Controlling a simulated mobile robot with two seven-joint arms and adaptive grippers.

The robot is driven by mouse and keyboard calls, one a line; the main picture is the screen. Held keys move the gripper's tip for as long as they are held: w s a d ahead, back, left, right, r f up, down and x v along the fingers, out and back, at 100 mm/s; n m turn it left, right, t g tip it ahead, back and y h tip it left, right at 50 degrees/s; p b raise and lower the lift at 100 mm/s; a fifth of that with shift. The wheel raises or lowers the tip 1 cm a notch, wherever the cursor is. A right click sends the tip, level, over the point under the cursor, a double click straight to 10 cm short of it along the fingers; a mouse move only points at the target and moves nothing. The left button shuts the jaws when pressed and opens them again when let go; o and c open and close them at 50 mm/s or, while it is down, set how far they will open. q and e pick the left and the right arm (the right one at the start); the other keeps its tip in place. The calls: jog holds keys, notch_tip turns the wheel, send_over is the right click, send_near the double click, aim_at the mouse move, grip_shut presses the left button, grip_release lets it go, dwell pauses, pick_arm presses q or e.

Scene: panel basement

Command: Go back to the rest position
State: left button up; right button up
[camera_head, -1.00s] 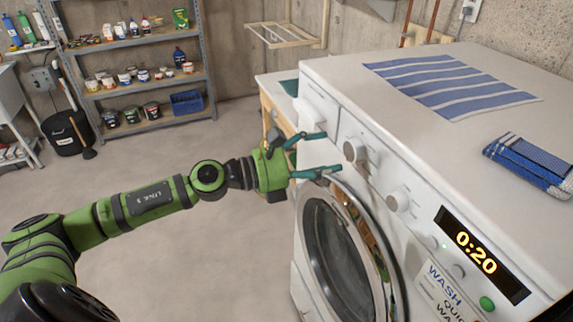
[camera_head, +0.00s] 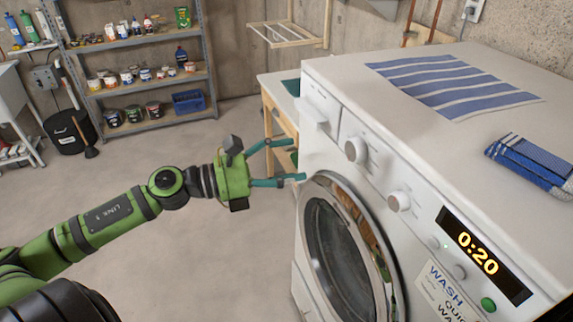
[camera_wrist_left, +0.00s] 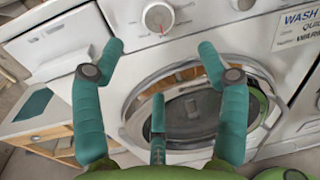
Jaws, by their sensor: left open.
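My left gripper (camera_head: 299,159) is open and empty, its teal fingers spread. It is in the air in front of the left part of the white washing machine (camera_head: 323,146), apart from it. In the left wrist view the fingers (camera_wrist_left: 160,45) frame the machine's knob (camera_wrist_left: 158,17) and its round door (camera_wrist_left: 190,108). The machine's display (camera_head: 476,254) reads 0:20. My right gripper is not in view.
A striped cloth (camera_head: 455,83) and a folded blue cloth (camera_head: 532,164) lie on the machine. A wooden bench (camera_head: 272,122) stands beyond it. Metal shelves (camera_head: 140,87) with jars are at the back left. The floor left of the machine is clear.

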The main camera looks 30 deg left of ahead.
pick_arm(q)
jog(key=shift+f, duration=0.1)
dwell(0.3)
